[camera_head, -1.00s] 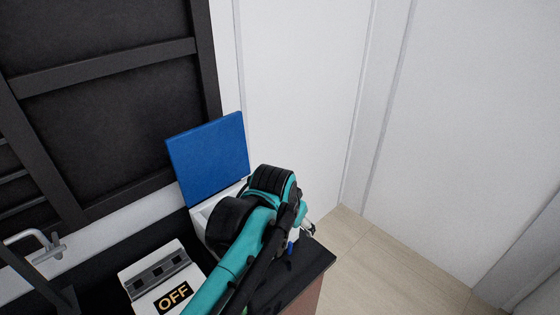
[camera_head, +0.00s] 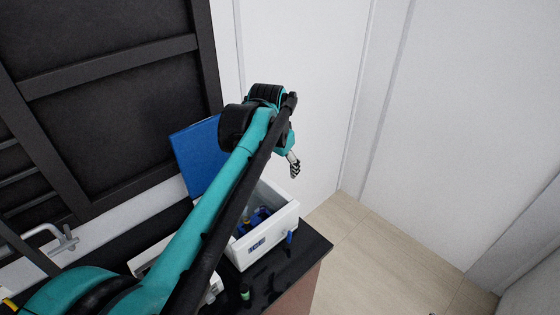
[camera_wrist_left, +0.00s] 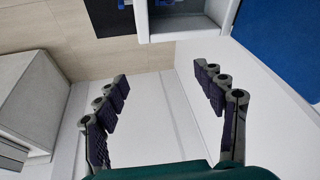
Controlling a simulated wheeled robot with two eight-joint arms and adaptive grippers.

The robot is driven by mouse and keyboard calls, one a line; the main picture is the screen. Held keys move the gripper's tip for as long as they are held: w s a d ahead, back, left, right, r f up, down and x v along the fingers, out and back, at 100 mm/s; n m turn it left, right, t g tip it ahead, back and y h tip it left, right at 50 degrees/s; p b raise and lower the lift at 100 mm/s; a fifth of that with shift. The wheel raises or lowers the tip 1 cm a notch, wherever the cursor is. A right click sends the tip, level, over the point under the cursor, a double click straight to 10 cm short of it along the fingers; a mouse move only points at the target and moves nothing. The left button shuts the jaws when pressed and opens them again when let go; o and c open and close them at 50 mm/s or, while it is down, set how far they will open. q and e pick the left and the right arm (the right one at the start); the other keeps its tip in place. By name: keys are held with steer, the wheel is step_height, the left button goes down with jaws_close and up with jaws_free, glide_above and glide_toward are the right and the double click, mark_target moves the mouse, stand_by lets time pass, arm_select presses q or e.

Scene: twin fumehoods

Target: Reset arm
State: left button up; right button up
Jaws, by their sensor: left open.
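My left arm reaches in from the lower left in the head view, raised over the bench. My left gripper (camera_head: 294,164) hangs at its end, above and just past the white box. In the left wrist view the left gripper (camera_wrist_left: 160,105) is open, its fingers wide apart with nothing between them. My right gripper is not in view.
A white box (camera_head: 272,246) with its blue lid (camera_head: 198,155) open stands on the dark bench top (camera_head: 305,254). Blue items lie inside it. A small green-capped item (camera_head: 245,293) is on the bench. Free floor (camera_head: 385,265) lies to the right.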

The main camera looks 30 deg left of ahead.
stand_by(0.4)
arm_select(q)
steer(key=s+d+f+t+b, duration=0.1)
steer(key=s+d+f+b, duration=0.2)
steer(key=f, duration=0.4)
steer(key=s+d+f+t+b, duration=0.1)
steer(key=s+d+f+b, duration=0.3)
steer(key=s+d+f, duration=0.2)
steer(key=s+d+f+n+t+h+b, duration=0.1)
steer(key=s+d+f+b, duration=0.3)
steer(key=f, duration=0.5)
steer(key=shift+s+d+f, duration=0.25)
steer(key=shift+s+d, duration=0.35)
steer(key=shift+s, duration=0.4)
